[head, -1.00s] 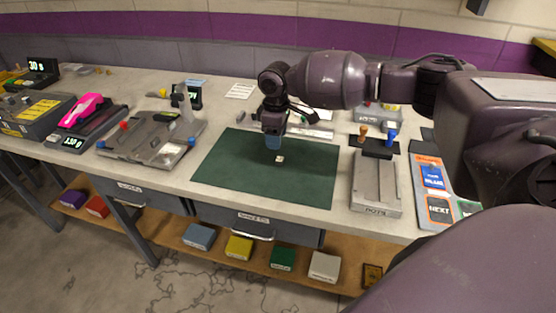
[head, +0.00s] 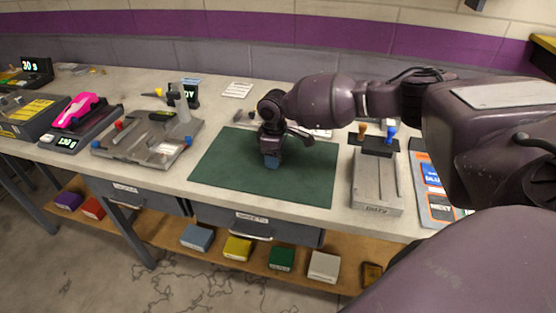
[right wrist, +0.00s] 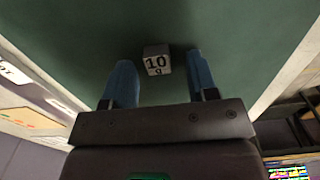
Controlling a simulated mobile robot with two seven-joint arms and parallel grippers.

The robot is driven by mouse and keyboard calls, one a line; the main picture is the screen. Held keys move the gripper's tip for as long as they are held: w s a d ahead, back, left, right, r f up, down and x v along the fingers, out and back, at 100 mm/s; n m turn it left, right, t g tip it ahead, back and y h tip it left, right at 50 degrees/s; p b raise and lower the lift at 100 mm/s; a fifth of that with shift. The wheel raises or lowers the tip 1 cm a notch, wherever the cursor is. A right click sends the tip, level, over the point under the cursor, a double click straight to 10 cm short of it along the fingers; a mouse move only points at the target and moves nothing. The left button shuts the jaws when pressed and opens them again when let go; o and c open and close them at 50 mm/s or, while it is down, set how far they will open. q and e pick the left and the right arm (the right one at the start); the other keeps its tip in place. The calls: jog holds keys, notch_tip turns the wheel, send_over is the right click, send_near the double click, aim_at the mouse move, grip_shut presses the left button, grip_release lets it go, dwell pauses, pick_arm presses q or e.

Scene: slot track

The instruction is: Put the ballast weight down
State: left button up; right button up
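The ballast weight (right wrist: 157,61) is a small silver cube marked "10 g". In the right wrist view it rests on the green mat (right wrist: 235,30), between the tips of my right gripper's blue fingers, with a gap to each side. My right gripper (head: 271,162) is open and points down, low over the middle of the mat (head: 310,175) in the head view. The weight is hidden behind the gripper in the head view. My left gripper is not in view.
A grey track fixture (head: 376,185) stands right of the mat and a grey jig plate (head: 150,140) left of it. A pink car (head: 76,110) sits on a scale (head: 70,138) reading about 130 g. The mat around the gripper is clear.

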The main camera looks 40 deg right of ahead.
jog(key=c, duration=1)
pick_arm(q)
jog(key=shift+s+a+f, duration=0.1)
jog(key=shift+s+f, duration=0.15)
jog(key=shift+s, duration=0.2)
pick_arm(e)
grip_shut()
jog(key=shift+r, duration=0.1)
pick_arm(q)
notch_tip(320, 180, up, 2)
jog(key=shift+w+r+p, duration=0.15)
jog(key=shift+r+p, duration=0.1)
jog(key=shift+p, duration=0.9)
pick_arm(e)
notch_tip(320, 180, up, 20)
jog(key=s+a+f+m, duration=0.4)
jog(key=s+a, duration=0.3)
jog(key=a, duration=0.1)
jog(key=s+a+f+m, duration=0.4)
jog(key=s+a+f, duration=0.1)
jog(key=a, duration=0.3)
jog(key=shift+s+a, duration=0.3)
jog(key=shift+s, duration=0.55)
